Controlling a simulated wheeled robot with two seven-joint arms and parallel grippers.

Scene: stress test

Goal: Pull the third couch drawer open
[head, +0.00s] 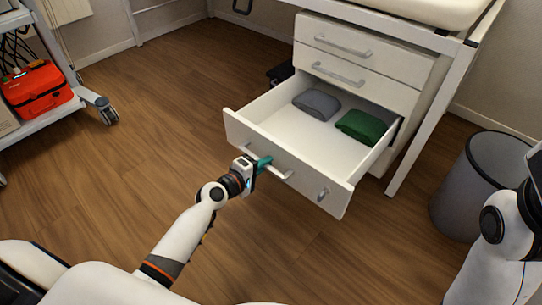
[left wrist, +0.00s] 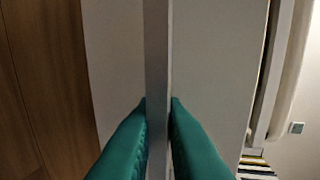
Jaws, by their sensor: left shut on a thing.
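The third drawer (head: 285,168) of the white couch cabinet stands pulled well out. A grey folded cloth (head: 316,104) and a green folded cloth (head: 361,127) lie inside it. My left gripper (head: 263,163) is at the drawer's front, shut on its handle (head: 284,174). In the left wrist view the teal fingers (left wrist: 158,103) press on both sides of the grey handle bar (left wrist: 157,50), with the white drawer front behind it. Part of my right arm shows at the right edge of the head view; its gripper is not visible.
Two shut drawers (head: 352,62) sit above the open one. A grey bin (head: 466,190) stands to the right, beyond a white couch leg (head: 411,150). A cart with a red case (head: 38,90) is at the far left. The wooden floor left of the drawer is clear.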

